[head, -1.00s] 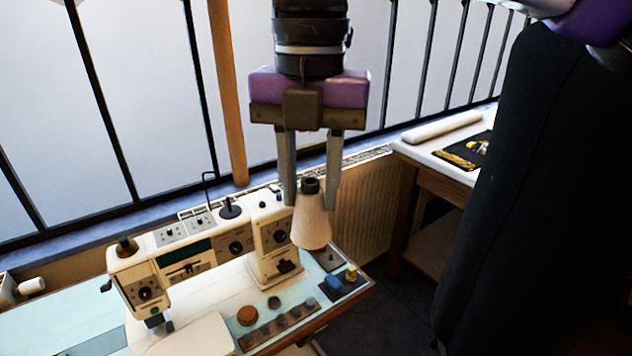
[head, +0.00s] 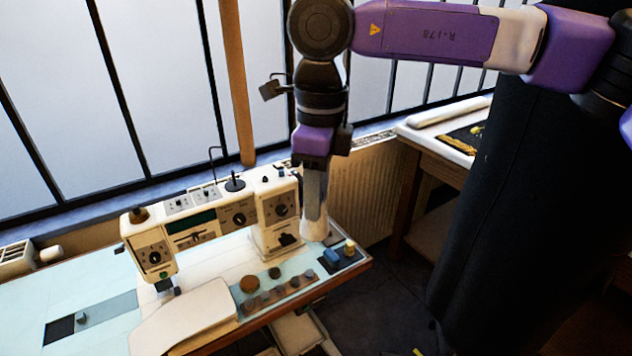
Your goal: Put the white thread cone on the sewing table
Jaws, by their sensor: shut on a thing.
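The white thread cone (head: 314,229) is in my gripper (head: 314,205). The gripper points down and is shut on the cone. The near finger hides much of the cone; its lower part shows. The cone is upright over the right back end of the sewing table (head: 100,272), just right of the sewing machine (head: 262,238). Its base is at or very near the tabletop; I cannot tell whether it touches.
Several round buttons (head: 270,280) lie on the table's front. A second table (head: 425,140) stands at the back right. A dark hanging cloth (head: 520,180) fills the right.

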